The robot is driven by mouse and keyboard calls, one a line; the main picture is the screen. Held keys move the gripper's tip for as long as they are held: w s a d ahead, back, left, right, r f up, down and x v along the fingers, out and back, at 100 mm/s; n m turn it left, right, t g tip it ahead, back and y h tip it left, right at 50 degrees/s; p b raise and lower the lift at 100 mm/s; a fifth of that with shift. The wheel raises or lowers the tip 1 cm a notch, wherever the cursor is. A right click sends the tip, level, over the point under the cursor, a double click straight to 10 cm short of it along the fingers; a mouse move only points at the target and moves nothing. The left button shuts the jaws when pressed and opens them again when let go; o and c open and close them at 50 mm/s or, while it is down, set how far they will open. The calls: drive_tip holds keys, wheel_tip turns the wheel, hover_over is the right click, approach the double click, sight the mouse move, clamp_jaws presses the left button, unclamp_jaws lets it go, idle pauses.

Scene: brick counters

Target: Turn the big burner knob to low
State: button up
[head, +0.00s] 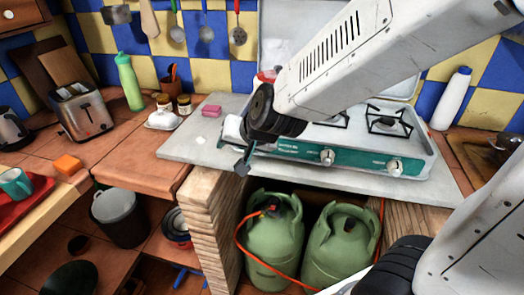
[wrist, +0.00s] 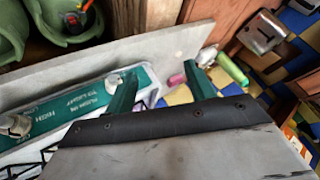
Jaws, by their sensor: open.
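The gas stove (head: 425,150) sits on the grey counter slab, with a green front panel (head: 295,152). Two silver knobs show on that panel: a left knob (head: 327,157) and a right knob (head: 395,167). I cannot tell which one is the big burner knob. In the wrist view one knob (wrist: 113,80) appears beside a finger, and the other knob (wrist: 17,125) is at the left edge near the word HIGH. My gripper (head: 243,165) is left of both knobs, by the stove's left front corner. In the wrist view its green fingers (wrist: 160,72) are apart and empty.
A pink sponge (head: 211,111) lies on the grey slab (head: 195,145) left of the stove. Two green gas cylinders (head: 275,235) stand below. A toaster (head: 82,112) and a green bottle (head: 129,82) stand on the left counter. A white bottle (head: 452,98) stands right of the stove.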

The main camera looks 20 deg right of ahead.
drive_tip(key=w+f+m+t+h, duration=0.3)
drive_tip(key=w+f+m+h, duration=0.15)
drive_tip(key=f, duration=0.35)
drive_tip(key=s+d+f+m+t+h, duration=0.1)
drive_tip(key=s+d+f+t+h, duration=0.25)
drive_tip(key=h, duration=0.55)
drive_tip(key=shift+y, duration=0.25)
drive_tip(key=x, duration=0.2)
drive_tip(key=r+x, duration=0.1)
drive_tip(key=x, duration=0.5)
drive_tip(key=shift+s+d+r, duration=0.2)
drive_tip(key=shift+d+r, duration=0.15)
drive_tip(key=shift+d, duration=0.15)
drive_tip(key=c, duration=1)
